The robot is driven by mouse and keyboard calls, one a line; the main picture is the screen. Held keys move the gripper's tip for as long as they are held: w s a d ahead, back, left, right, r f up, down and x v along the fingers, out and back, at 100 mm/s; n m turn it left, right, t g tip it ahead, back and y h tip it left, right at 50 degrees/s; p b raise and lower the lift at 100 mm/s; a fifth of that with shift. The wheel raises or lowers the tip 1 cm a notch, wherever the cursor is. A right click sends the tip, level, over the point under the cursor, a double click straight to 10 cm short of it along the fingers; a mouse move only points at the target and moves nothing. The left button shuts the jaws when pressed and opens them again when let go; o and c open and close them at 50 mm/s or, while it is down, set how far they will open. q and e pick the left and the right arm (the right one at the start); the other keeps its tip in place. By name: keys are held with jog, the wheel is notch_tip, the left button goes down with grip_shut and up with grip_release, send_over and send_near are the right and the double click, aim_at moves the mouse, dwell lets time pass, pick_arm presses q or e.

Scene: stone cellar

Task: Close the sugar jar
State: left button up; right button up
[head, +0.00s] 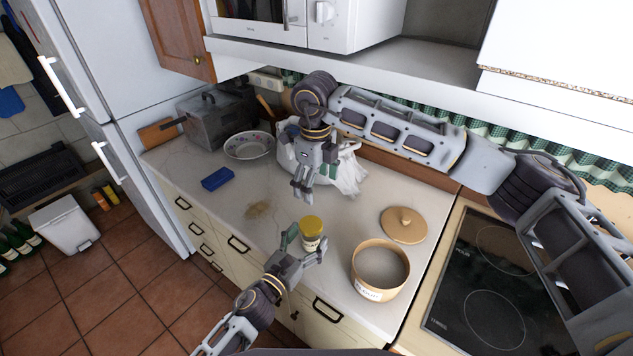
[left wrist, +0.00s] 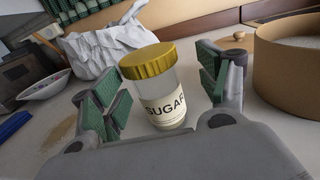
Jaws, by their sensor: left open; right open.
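The sugar jar (head: 311,242) is a clear glass jar with a cream label reading SUGAR, standing on the counter. In the left wrist view the jar (left wrist: 165,108) is between my green-padded fingers. A yellow-gold lid (left wrist: 147,62) sits on its mouth; how tightly it is fastened I cannot tell. My left gripper (head: 304,246) is open, with one finger on each side of the jar and a visible gap to the glass in the wrist view. My right gripper (head: 303,192) is open and empty above the counter, behind the jar.
A round open canister (head: 380,270) stands right of the jar, its wooden lid (head: 404,224) lying behind it. A white plastic bag (head: 346,172), a bowl (head: 249,146) and a blue sponge (head: 217,179) are farther back. A brown spill (head: 258,209) marks the counter. The hob (head: 490,275) is right.

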pick_arm(q)
jog(key=v, duration=0.7)
dwell(0.5)
jog(key=shift+s+a, duration=0.1)
jog(key=shift+s, duration=0.05)
jog(key=shift+s, duration=0.1)
dwell(0.5)
